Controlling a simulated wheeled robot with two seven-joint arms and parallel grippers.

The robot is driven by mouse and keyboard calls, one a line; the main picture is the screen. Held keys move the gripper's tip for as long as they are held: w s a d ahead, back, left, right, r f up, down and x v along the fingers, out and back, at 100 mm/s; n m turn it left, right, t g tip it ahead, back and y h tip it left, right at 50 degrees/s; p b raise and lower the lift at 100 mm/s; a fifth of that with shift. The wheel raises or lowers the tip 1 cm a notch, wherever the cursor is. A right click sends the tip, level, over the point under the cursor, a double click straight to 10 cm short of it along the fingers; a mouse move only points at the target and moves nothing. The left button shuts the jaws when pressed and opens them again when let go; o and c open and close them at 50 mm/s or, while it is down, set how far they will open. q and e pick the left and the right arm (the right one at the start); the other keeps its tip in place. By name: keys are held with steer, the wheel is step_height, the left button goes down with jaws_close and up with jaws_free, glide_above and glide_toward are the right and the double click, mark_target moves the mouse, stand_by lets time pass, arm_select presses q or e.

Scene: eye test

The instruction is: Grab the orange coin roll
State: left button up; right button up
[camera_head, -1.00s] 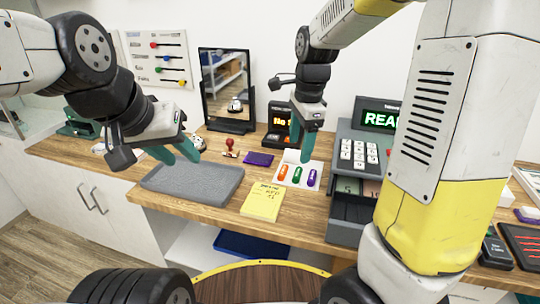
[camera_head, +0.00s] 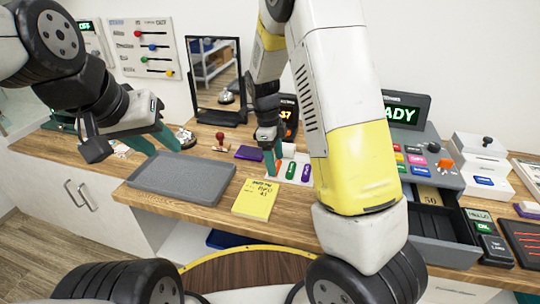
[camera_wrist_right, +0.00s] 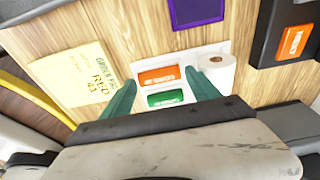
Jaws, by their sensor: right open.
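The orange coin roll (camera_wrist_right: 158,76) lies on a white card (camera_wrist_right: 142,113) beside the green coin roll (camera_wrist_right: 165,98) in the right wrist view. In the head view the orange roll (camera_head: 277,168) is partly hidden by my right gripper (camera_head: 269,165). My right gripper is open in the wrist view (camera_wrist_right: 160,69), with the orange roll between its spread fingertips. I cannot tell the height gap. The purple coin roll (camera_head: 306,172) shows in the head view beside the green one. My left gripper (camera_head: 165,151) is open and empty above the grey tray's back edge.
The grey tray (camera_head: 182,178) and a yellow note (camera_head: 256,199) lie left of the rolls. A white paper roll (camera_wrist_right: 215,68) stands close to the right finger. A purple pad (camera_head: 249,153) and red stamp (camera_head: 220,140) lie behind. The cash register's open drawer (camera_head: 432,224) is at right.

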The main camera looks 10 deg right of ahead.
steer(key=shift+f, duration=0.45)
steer(key=shift+c, duration=0.4)
steer(key=c, duration=1.2)
steer(key=shift+r, duration=0.1)
steer(key=shift+r, duration=0.1)
